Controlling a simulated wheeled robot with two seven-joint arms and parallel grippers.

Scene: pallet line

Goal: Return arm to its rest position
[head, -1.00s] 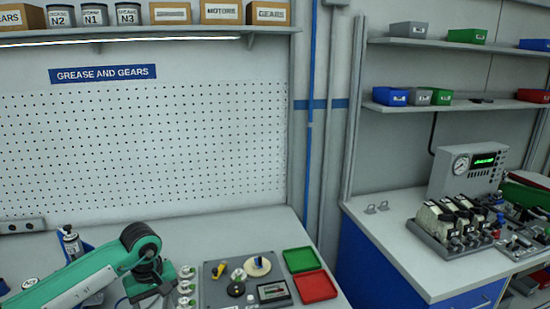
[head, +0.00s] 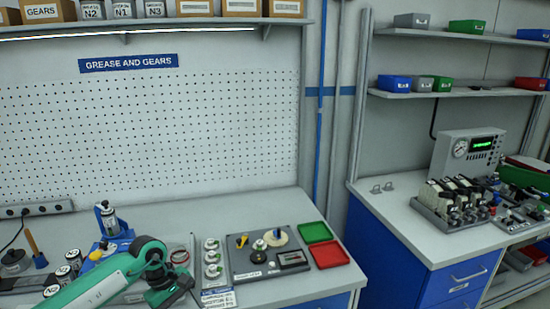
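My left arm, green with dark joints, comes in from the lower left of the head view. Its dark gripper (head: 172,289) hangs low over the front of the workbench (head: 250,207), left of the white-lidded jars (head: 212,257). The fingertips are too small and dark to tell whether they are open or shut, and I make out nothing held. My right gripper is not in view.
A grey board (head: 262,256) with small parts stands right of the jars, beside a green tray (head: 316,231) and a red tray (head: 329,254). A bottle in a blue holder (head: 108,219) and dark jars (head: 74,259) stand left. A second bench (head: 400,205) is at the right.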

